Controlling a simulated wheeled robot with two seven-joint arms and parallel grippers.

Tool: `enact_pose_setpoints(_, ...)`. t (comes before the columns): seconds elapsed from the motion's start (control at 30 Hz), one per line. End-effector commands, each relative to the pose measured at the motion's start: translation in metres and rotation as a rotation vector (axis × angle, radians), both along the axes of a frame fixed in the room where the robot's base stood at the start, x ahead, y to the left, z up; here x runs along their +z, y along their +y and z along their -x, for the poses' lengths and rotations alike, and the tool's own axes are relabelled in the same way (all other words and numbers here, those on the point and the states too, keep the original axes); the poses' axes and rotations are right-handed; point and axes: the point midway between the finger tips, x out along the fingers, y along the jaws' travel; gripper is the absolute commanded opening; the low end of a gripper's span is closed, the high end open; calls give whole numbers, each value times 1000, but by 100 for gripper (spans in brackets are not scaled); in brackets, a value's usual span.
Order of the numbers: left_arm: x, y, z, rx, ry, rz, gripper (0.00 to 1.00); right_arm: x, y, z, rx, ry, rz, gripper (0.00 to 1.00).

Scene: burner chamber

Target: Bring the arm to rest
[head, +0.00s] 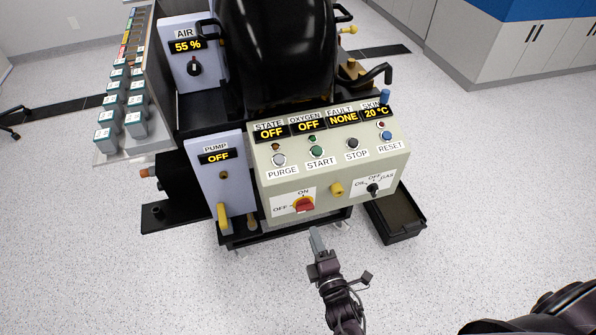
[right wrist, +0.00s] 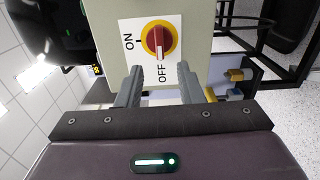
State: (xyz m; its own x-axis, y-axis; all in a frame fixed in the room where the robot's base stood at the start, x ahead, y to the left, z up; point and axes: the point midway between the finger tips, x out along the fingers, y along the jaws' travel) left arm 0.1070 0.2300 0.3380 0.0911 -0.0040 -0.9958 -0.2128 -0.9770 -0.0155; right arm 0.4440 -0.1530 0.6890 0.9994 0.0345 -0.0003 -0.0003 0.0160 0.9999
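My right gripper (head: 318,243) is in front of the control panel (head: 335,165), below the red rotary switch (head: 304,204). In the right wrist view its two fingers (right wrist: 159,84) stand apart with nothing between them. The red switch also shows in the right wrist view (right wrist: 158,42), beyond the fingertips and apart from them. Its handle lies along the OFF direction. My left gripper is out of view.
The panel displays read STATE OFF, OXYGEN OFF, FAULT NONE and 20 °C. The pump panel (head: 218,185) with a yellow lever (head: 222,217) stands at left. A black tray (head: 397,222) lies right of the panel. The floor (head: 480,200) at right is clear.

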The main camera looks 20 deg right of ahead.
Motion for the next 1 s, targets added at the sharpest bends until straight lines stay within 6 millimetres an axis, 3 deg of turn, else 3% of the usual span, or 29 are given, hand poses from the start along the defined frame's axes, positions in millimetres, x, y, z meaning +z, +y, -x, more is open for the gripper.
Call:
enact_pose_setpoints(0.17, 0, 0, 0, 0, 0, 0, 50, -2, -1, 0, -1, 7, -5, 34)
enact_pose_setpoints(0.27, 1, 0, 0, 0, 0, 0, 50, -23, -7, 3, -8, 68, -45, 34)
enact_pose_setpoints(0.37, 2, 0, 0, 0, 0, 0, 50, -70, -21, 13, -39, 210, -149, 34)
enact_pose_setpoints(0.47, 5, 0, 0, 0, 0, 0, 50, -134, -42, 39, -115, 411, -306, 34)
enact_pose_setpoints(0.57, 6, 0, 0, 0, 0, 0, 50, -197, -62, 81, -238, 617, -478, 34)
enact_pose_setpoints(0.7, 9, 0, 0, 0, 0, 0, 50, -268, -80, 159, -466, 876, -711, 34)
enact_pose_setpoints(0.83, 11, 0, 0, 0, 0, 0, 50, -311, -86, 238, -702, 1064, -893, 34)
enact_pose_setpoints(0.9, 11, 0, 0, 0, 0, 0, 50, -324, -84, 274, -815, 1138, -965, 34)
enact_pose_setpoints(1.0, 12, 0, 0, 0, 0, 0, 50, -334, -81, 311, -937, 1206, -1035, 34)
